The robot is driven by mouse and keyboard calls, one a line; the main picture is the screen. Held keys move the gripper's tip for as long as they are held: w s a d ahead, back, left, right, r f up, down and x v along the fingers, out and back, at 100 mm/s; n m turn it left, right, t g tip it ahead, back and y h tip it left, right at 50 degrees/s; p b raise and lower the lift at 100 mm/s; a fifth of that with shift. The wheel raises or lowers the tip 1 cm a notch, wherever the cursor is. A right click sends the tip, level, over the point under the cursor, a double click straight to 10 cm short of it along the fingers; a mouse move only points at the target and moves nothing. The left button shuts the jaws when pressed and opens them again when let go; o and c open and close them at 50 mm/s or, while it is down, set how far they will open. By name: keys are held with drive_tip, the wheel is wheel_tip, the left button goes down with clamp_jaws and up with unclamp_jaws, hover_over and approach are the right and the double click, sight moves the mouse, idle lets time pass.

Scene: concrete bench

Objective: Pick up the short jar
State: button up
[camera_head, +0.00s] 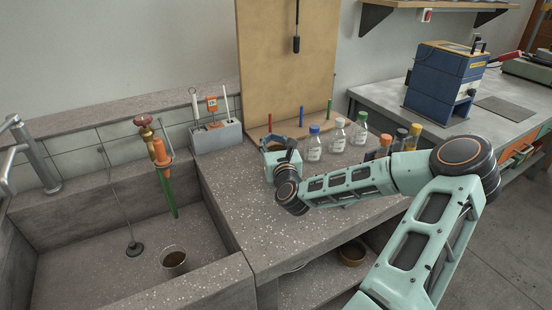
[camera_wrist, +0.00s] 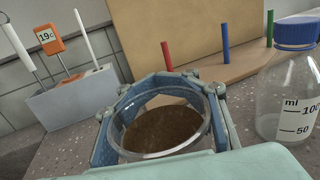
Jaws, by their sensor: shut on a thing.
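The short jar (camera_wrist: 165,130) is a clear, round glass with a wide open rim and brown contents, close up in the wrist view. My gripper (camera_wrist: 162,88) is shut on it, with blue-grey fingers around its left and right sides. In the head view my gripper (camera_head: 281,146) is over the bench, in front of the tan board and left of the bottles. The jar is mostly hidden there by my gripper and wrist. I cannot tell whether its base touches the bench.
A grey holder (camera_head: 215,136) with tools stands left.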

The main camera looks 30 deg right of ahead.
drive_tip(key=shift+r, duration=0.15)
drive_tip(key=shift+r, duration=0.25)
wheel_tip(320, 180, up, 2)
drive_tip(key=shift+r+p, duration=0.15)
drive_tip(key=shift+p, duration=0.4)
drive_tip(key=s+a+r, duration=0.1)
drive_tip(key=r, duration=0.1)
drive_tip(key=a+r+p, duration=0.1)
drive_tip(key=s+a+r+p, duration=0.1)
drive_tip(key=r, duration=0.1)
drive_tip(key=shift+s+a+r, duration=0.2)
drive_tip(key=shift+s+r, duration=0.1)
drive_tip(key=shift+s, duration=0.05)
drive_tip(key=s+a+r, duration=0.1)
drive_tip(key=a, duration=0.1)
drive_tip(key=s+a+r+p, duration=0.1)
drive_tip(key=s+a, duration=0.1)
drive_tip(key=s+a+r, duration=0.1)
drive_tip(key=shift+s+a+r, duration=0.25)
drive_tip(key=shift+a, duration=0.15)
drive_tip(key=shift+s+d+f+b, duration=0.1)
drive_tip(key=shift+s+f+b, duration=0.1)
drive_tip(key=shift+b, duration=0.45)
drive_tip(key=shift+c, duration=0.3)
drive_tip(key=shift+d+r+b, duration=0.1)
drive_tip(key=shift+b, duration=1.1)
drive_tip(key=shift+b, duration=0.6)
